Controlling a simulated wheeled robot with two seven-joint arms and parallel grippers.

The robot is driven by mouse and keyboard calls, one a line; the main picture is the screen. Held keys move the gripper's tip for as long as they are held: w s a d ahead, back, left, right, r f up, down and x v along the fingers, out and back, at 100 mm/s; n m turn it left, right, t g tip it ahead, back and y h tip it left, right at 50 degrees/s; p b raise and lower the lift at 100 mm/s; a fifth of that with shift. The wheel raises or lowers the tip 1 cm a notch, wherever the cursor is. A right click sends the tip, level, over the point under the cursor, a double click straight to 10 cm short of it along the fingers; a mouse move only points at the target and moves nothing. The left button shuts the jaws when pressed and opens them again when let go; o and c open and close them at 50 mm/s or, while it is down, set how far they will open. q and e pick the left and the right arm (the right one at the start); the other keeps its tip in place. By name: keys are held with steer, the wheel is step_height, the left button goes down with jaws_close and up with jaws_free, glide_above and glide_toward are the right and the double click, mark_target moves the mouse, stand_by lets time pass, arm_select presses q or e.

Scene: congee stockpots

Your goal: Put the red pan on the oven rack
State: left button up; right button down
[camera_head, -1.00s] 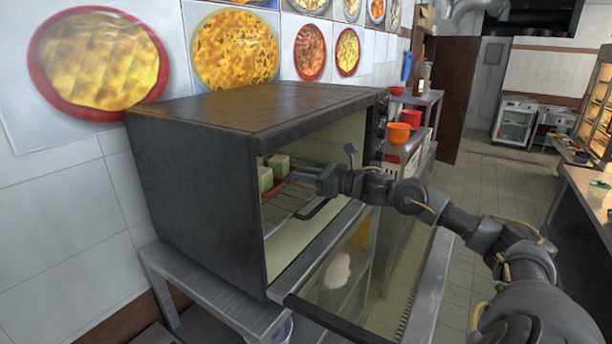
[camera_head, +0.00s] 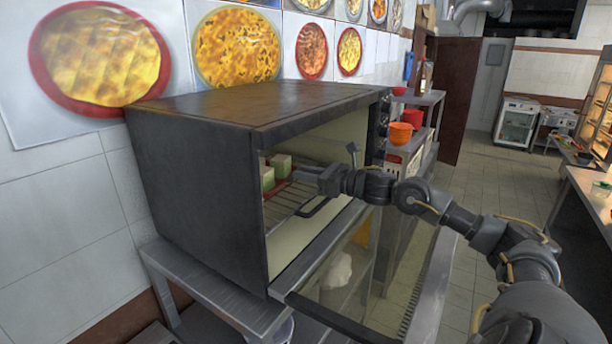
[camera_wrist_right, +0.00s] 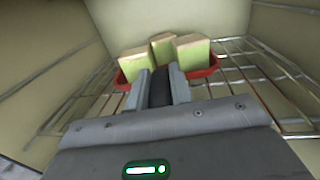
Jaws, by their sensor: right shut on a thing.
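The red pan (camera_wrist_right: 206,71) is inside the oven (camera_head: 190,180), over the wire oven rack (camera_head: 285,207). It holds 3 pale green blocks (camera_wrist_right: 165,50). In the head view only a bit of the pan's red edge (camera_head: 283,184) shows past the oven's side wall. My right gripper (camera_wrist_right: 160,84) reaches in through the open front and is shut on the pan's near side. In the right wrist view the rack (camera_wrist_right: 255,70) spreads to both sides of the pan. I cannot tell whether the pan touches the rack. My left gripper is not in view.
The oven door (camera_head: 375,270) is folded down below my right arm. The oven stands on a metal table (camera_head: 205,290) against the tiled wall. Orange bowls (camera_head: 400,133) sit on a shelf beyond the oven. The aisle floor on the right is clear.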

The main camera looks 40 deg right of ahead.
stand_by(0.3)
steer(key=c, duration=1.2)
jaws_free()
steer(key=shift+o, duration=0.2)
steer(key=shift+f, duration=0.15)
steer(key=shift+s+d+f+b, duration=0.25)
steer(key=shift+s+d+b, duration=0.15)
steer(key=shift+b, duration=0.3)
steer(key=shift+b+v, duration=0.75)
steer(key=shift+b, duration=0.25)
steer(key=shift+s+r+b, duration=0.15)
steer(key=shift+s+b, duration=0.25)
steer(key=shift+s, duration=0.2)
steer(key=b+v, duration=0.3)
steer(key=v, duration=0.4)
steer(key=shift+r, duration=0.3)
